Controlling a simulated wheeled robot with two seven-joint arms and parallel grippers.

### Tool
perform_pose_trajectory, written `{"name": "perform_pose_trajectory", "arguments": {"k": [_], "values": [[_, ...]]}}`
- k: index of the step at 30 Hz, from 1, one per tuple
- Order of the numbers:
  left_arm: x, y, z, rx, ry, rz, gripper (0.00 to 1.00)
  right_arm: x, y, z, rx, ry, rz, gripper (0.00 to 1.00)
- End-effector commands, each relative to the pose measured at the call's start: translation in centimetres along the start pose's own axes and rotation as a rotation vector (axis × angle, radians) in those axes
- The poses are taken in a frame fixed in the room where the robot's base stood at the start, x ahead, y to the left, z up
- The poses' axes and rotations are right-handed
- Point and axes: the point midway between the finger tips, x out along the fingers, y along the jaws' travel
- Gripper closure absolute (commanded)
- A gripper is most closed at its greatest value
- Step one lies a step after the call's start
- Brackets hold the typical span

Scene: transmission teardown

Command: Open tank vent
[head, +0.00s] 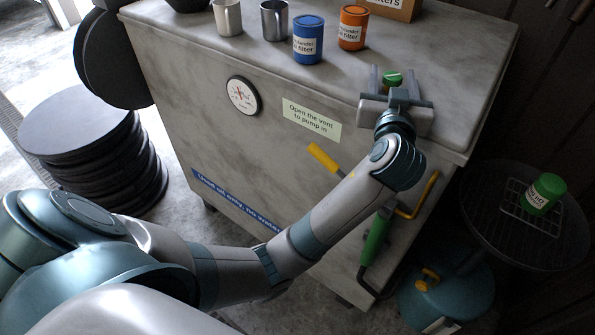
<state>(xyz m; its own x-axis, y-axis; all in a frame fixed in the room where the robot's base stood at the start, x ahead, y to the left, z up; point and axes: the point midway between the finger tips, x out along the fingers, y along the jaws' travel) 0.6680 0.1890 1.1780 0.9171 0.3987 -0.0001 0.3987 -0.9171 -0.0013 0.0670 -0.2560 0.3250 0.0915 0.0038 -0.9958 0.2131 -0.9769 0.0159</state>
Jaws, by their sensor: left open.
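The tank is a large grey cabinet (215,120) with a label (311,119) reading "Open the vent to pump in". A small green cap (392,77), which looks like the vent, sits on its top near the right front edge. My left gripper (390,79) is open at the cap, with its fingers pointing away from me and the cap showing between them. I cannot tell whether the fingers touch it. The gripper body hides the near side of the cap and what lies below it. My right gripper is out of view.
A blue filter can (308,40), an orange one (352,27) and two metal mugs stand on the top, left of the gripper. A round gauge (243,95), a yellow handle (324,158) and a green-gripped crank (376,236) are on the front. A green can (544,194) stands at right.

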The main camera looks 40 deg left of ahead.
Motion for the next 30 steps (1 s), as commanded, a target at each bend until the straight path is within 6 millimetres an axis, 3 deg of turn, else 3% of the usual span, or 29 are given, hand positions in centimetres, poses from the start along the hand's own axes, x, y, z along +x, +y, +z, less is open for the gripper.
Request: {"name": "perform_pose_trajectory", "arguments": {"k": [15,30], "values": [[0.0,-0.2,-0.1,0.003,0.002,0.211,0.51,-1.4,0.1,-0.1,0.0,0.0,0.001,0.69],[0.1,-0.1,-0.1,0.005,0.004,0.408,0.51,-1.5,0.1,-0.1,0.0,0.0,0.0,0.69]]}}
